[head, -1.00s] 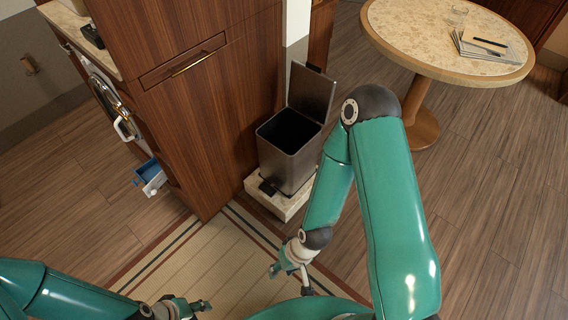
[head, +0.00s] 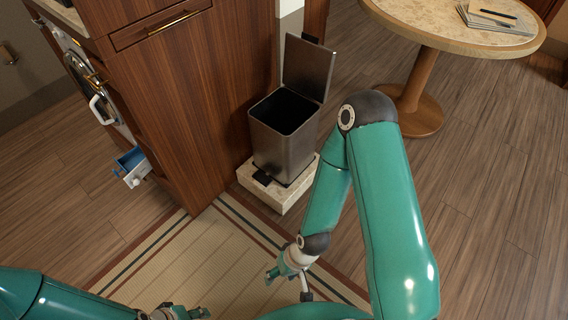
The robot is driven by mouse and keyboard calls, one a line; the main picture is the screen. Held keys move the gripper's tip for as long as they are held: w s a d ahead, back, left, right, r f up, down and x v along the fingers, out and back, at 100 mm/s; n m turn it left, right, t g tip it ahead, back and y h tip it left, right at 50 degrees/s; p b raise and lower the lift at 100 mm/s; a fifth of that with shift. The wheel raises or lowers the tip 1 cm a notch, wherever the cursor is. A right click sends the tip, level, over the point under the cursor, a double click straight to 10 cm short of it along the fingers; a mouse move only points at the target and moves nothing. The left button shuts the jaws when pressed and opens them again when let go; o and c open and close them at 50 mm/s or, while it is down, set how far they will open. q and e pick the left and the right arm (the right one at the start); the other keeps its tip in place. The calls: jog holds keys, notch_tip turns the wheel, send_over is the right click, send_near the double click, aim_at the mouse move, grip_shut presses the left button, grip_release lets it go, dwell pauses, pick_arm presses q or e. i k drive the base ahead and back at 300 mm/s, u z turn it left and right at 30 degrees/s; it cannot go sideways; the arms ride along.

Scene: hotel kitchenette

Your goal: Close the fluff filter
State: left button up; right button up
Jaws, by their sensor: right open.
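The fluff filter (head: 134,169), a small white and blue piece, sticks out low from the cabinet side below the washing machine (head: 92,88) at the left. It stands open. My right gripper (head: 287,287) is open and empty at the lower middle, above the rug and well apart from the filter. My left gripper (head: 187,313) is at the bottom edge, partly cut off, below and to the right of the filter and apart from it. Its jaws are too cut off to judge.
A tall wooden cabinet (head: 190,110) stands just right of the filter. An open metal bin (head: 285,140) sits on a stone block (head: 270,196). A round table (head: 440,30) is at the upper right. The striped rug (head: 215,265) and the floor left of the filter are clear.

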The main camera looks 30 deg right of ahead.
aim_at(127, 162)
jog(key=k, duration=1.2)
jog(key=u, duration=0.65)
jog(key=i, duration=1.65)
jog(key=z, duration=0.4)
jog(key=k, duration=0.6)
jog(key=z, duration=0.3)
jog(key=i, duration=0.7)
jog(key=z, duration=0.5)
